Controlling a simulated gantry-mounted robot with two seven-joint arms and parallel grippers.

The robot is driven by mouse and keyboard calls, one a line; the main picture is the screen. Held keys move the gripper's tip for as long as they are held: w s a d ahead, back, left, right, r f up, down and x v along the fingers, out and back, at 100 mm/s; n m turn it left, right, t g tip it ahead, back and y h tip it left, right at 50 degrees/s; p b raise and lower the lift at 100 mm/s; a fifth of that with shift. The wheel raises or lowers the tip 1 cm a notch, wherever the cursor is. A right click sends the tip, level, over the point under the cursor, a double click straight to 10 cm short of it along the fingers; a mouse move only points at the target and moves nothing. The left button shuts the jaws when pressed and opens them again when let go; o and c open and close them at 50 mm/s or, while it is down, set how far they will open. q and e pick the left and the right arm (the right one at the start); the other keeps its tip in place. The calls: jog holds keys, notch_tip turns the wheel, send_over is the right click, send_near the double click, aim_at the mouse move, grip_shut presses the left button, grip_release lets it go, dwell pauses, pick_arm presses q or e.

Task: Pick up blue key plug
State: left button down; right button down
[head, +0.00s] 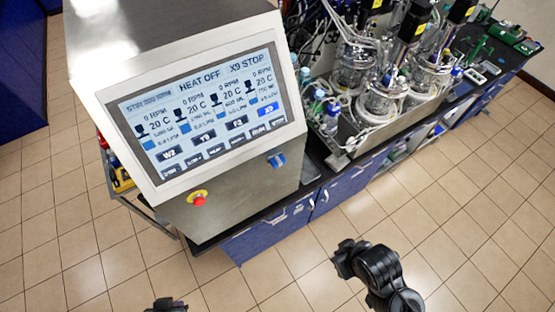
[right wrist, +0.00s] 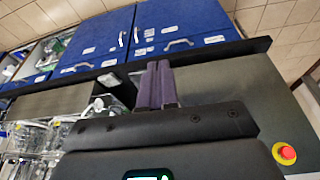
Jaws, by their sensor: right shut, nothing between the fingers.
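The blue key plug (head: 276,160) sticks out of the front of the steel console (head: 240,195), below the right side of its screen. I cannot make it out in the right wrist view. My right gripper (head: 343,259) is over the floor, in front and to the right of the console, apart from the plug. In the right wrist view its fingers (right wrist: 157,85) are together with nothing between them. My left gripper (head: 165,304) only just shows at the bottom edge; its fingers cannot be made out.
A red button on a yellow ring (head: 198,199) sits on the console front, left of the plug; it also shows in the right wrist view (right wrist: 284,153). Glass bioreactors (head: 385,95) with tubing stand on the dark bench over blue cabinets (head: 345,190). The tiled floor in front is clear.

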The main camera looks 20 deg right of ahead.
dwell(0.3)
jog(key=shift+c, duration=2.2)
grip_release()
